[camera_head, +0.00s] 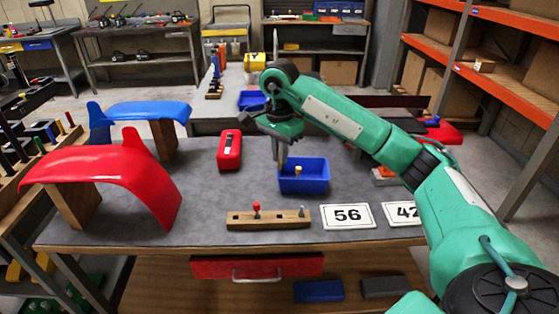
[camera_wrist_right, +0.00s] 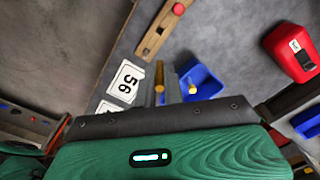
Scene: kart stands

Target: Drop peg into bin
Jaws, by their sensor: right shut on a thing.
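My right gripper (camera_head: 281,158) points down at the left rear edge of the small blue bin (camera_head: 303,186). In the right wrist view, the gripper (camera_wrist_right: 166,92) is shut on a brass-yellow peg (camera_wrist_right: 159,76), beside the blue bin (camera_wrist_right: 207,77). The held peg is hard to make out in the head view. Another yellow peg (camera_head: 298,170) shows inside the bin; it also shows in the right wrist view (camera_wrist_right: 192,88). A wooden peg strip (camera_head: 278,222) in front holds a red-topped peg (camera_head: 256,207) and a grey peg (camera_head: 301,212). My left gripper is out of view.
A red box-like object (camera_head: 230,150) lies left of the bin. A red fender (camera_head: 110,170) and a blue fender (camera_head: 145,110) stand at the left. Number cards, the "56" card (camera_head: 348,216) among them, lie at the front right. The grey tabletop between is clear.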

